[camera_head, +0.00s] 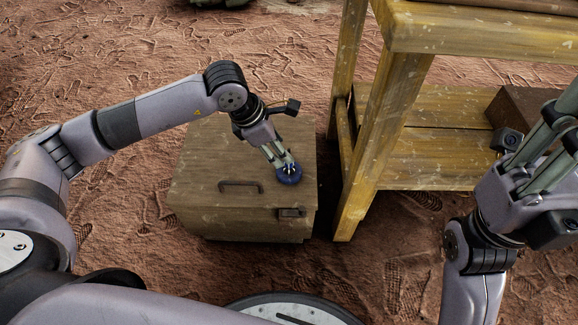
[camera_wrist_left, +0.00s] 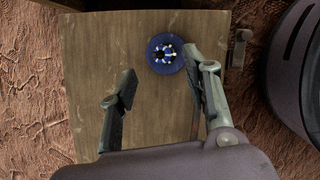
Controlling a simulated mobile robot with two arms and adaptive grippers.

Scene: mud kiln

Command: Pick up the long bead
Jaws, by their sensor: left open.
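A small round blue dish (camera_head: 289,175) sits on the lid of a wooden box (camera_head: 215,165). In the left wrist view the dish (camera_wrist_left: 152,60) holds several small blue and white pieces (camera_wrist_left: 165,52), likely beads. I cannot tell which one is the long bead. My left gripper (camera_head: 281,161) points down at the dish from above. In the left wrist view it (camera_wrist_left: 160,70) is open and empty, with the dish showing beyond its fingers, nearer the right finger. My right gripper (camera_head: 556,125) is at the right edge, its fingertips partly out of frame.
The box has a metal handle (camera_head: 240,187) and a latch (camera_head: 291,213). A yellow wooden shelf table (camera_head: 365,150) stands close to the box's right, with a brown box (camera_head: 520,105) on its lower shelf. Reddish trodden earth (camera_head: 120,215) lies around.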

